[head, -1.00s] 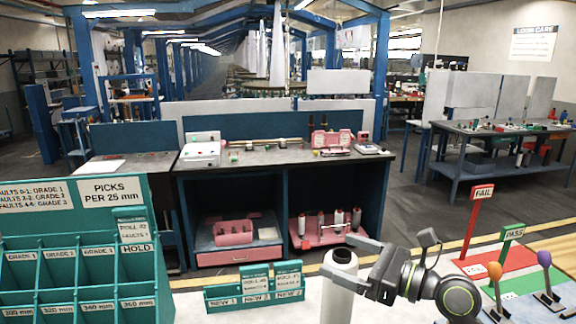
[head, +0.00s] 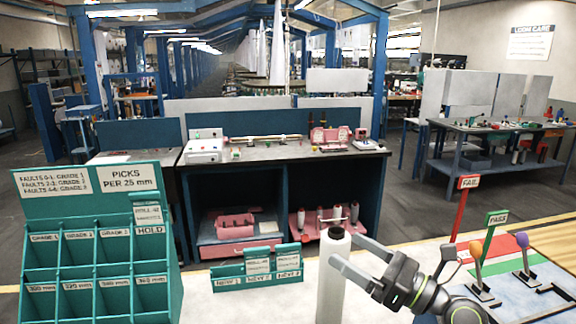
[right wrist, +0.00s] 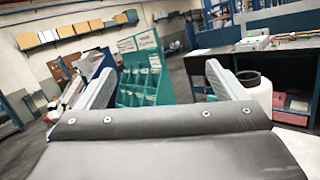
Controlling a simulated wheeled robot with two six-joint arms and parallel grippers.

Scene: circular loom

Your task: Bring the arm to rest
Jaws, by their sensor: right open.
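My right gripper (head: 344,248) is at the lower right in the head view, with its two fingers apart and nothing seen held. Its fingers reach left toward an upright white cylinder (head: 326,295) with a dark opening on top; the nearer finger overlaps it in the picture. In the right wrist view the two fingers (right wrist: 158,75) stand wide apart. The white cylinder (right wrist: 262,92) shows beyond the right finger, partly hidden by it, not between the fingers. I cannot tell whether they touch. My left gripper is not in view.
A green pigeonhole rack (head: 98,225) stands at the left, and also shows between the fingers in the right wrist view (right wrist: 140,70). A low green holder (head: 257,270) sits left of the cylinder. Red FAIL (head: 468,182) and green PASS (head: 497,217) signs and knobbed levers (head: 477,270) stand right.

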